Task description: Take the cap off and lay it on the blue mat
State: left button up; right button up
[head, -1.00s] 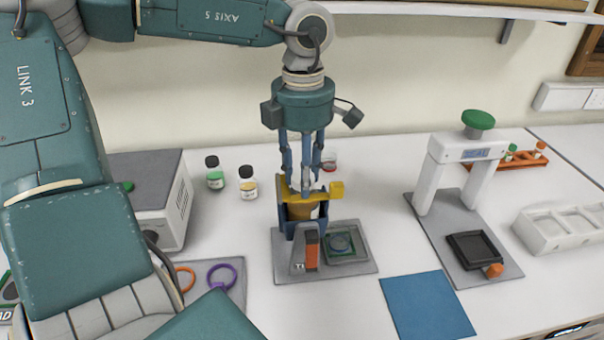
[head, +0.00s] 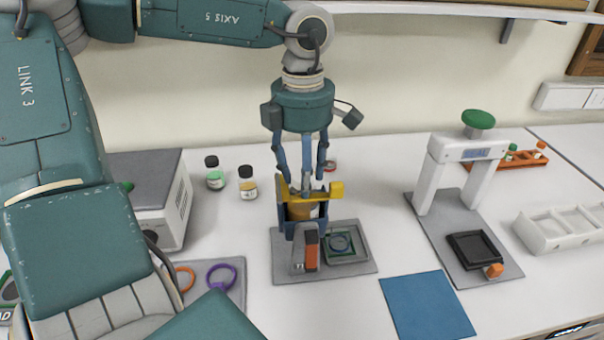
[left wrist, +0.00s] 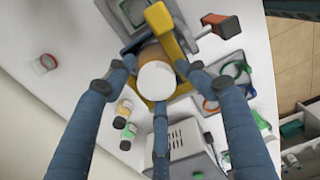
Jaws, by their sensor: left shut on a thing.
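An amber jar (head: 301,211) stands in a clamp with yellow jaws (head: 336,190) and an orange lever (head: 312,252). Its round white cap (left wrist: 157,80) shows in the left wrist view, above the brown jar body (left wrist: 152,55); in the head view the fingers largely hide it. My left gripper (head: 304,192) points straight down over the clamp, its three fingers around the cap and shut on it. The cap is at the jar's mouth; whether it is loose I cannot tell. The blue mat (head: 428,305) lies bare to the right of the clamp. My right gripper is out of view.
Small jars (head: 248,188) stand behind the clamp to the left. A grey instrument (head: 160,215) is at the left, with purple (head: 222,276) and orange rings before it. A white press (head: 462,165) with a green knob stands at the right. The bench around the mat is mostly clear.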

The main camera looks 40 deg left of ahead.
pick_arm(q)
jog(key=shift+a+f, duration=0.1)
jog(key=shift+a, duration=0.05)
dwell(0.3)
jog(key=shift+w+r+p, duration=0.15)
jog(key=shift+r+p, duration=0.35)
jog(key=shift+r, duration=0.05)
notch_tip(320, 180, up, 7)
jog(key=p, duration=0.4)
jog(key=shift+w+a, duration=0.1)
